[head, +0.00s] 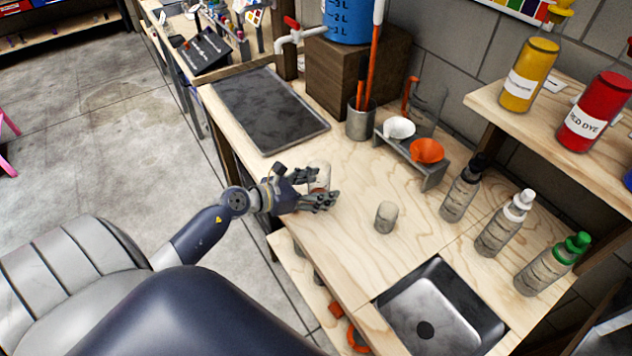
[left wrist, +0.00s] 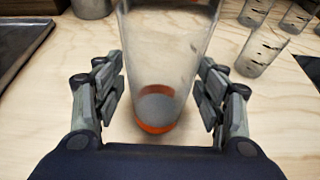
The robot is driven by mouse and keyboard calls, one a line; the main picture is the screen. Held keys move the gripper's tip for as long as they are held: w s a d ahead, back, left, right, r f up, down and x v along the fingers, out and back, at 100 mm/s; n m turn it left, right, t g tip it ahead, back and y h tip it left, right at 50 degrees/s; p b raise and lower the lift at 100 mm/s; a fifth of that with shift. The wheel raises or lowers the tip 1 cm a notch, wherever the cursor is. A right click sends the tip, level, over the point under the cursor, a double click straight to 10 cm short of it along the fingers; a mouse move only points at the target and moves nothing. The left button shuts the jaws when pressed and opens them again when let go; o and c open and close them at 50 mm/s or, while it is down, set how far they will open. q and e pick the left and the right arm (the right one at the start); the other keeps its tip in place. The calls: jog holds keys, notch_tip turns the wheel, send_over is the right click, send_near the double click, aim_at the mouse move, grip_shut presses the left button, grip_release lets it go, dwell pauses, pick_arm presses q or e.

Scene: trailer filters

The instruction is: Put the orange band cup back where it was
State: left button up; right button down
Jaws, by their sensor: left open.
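The orange band cup (head: 319,173) stands upright on the wooden counter (head: 350,245). In the left wrist view this clear cup (left wrist: 165,60) shows an orange band near its base. My left gripper (head: 326,188) is open, with one finger on each side of the cup; in the left wrist view its fingers (left wrist: 162,95) appear apart from the cup wall. The fingers partly hide the cup in the head view. A second clear cup (head: 386,217) stands to the right on the counter. My right gripper is not in view.
A dark tray (head: 268,108) lies behind on the counter. A stand (head: 433,181) with a white and an orange funnel is at the back. Several bottles (head: 505,224) stand at right, beside a sink (head: 440,310). The counter between the cups is clear.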

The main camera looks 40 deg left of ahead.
pick_arm(q)
jog(key=shift+r, duration=0.25)
jog(key=shift+s+a, duration=0.15)
jog(key=shift+s, duration=0.1)
jog(key=b+v, duration=0.2)
jog(key=v, duration=0.9)
jog(key=shift+s, duration=0.2)
jog(key=shift+r, duration=0.2)
